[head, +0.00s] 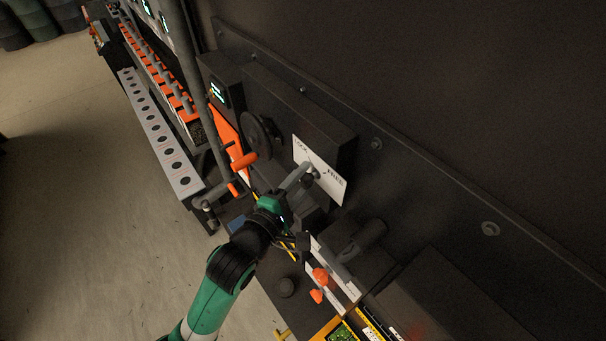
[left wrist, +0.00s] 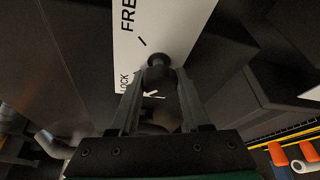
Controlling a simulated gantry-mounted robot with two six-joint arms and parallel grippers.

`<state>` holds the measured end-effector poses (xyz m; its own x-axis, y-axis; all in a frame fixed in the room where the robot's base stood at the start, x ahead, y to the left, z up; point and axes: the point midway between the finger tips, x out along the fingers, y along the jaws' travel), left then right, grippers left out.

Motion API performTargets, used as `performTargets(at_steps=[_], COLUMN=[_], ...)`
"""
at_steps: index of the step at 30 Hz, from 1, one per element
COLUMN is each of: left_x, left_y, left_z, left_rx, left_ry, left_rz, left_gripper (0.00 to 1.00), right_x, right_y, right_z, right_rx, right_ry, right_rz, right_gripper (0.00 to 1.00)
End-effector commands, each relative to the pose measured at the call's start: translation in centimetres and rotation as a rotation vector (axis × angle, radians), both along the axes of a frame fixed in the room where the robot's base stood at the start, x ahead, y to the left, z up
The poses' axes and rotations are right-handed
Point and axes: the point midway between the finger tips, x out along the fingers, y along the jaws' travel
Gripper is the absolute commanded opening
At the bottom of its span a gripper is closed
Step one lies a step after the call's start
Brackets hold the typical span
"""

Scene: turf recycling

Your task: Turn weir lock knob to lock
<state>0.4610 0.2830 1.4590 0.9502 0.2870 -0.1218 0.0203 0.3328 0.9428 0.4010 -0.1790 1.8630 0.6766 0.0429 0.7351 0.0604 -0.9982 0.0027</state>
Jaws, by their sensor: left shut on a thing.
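The white lock plate (head: 333,185) is on the front of a dark box, with LOCK at its upper left and FREE at its lower right. The weir lock knob (head: 314,171) stands out from the middle of this plate. My left gripper (head: 305,175) reaches it from the lower left and is shut on it. In the left wrist view, the dark round knob (left wrist: 159,60) shows at the tips of my two fingers (left wrist: 158,80), in front of the plate (left wrist: 180,22). The knob's pointing direction is hard to tell. My right gripper is not in view.
An orange-handled lever (head: 243,161) and a dark round wheel (head: 258,134) are just left of the plate. Orange knobs (head: 320,275) on a white slotted panel and a dark cylinder (head: 362,238) are below. Open floor (head: 90,200) lies at the left.

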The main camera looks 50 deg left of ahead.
Motion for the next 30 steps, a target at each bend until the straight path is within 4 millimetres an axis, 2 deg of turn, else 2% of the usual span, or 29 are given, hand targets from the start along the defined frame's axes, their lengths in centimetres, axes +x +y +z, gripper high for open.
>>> performTargets(at_steps=[13, 14, 18, 26, 30], left_x=[0.02, 0.02, 0.01, 0.02, 0.41], left_y=[0.00, -0.01, 0.00, -0.02, -0.98], left_z=[-0.29, -0.29, -0.24, -0.15, -0.08], left_rx=[-0.013, -0.013, -0.012, -0.010, -0.010], left_ry=[0.005, 0.005, 0.005, 0.003, 0.003], left_rz=[-0.001, -0.001, 0.000, -0.001, -0.021], left_gripper=[0.00, 0.52, 0.77, 0.77, 0.77], right_x=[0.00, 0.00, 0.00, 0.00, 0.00], right_y=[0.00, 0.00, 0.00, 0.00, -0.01], right_z=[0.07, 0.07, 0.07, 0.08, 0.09], right_rx=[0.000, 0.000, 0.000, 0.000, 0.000], right_ry=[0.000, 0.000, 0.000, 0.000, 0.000], right_rz=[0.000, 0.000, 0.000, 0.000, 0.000], right_gripper=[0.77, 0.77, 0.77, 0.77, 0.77])
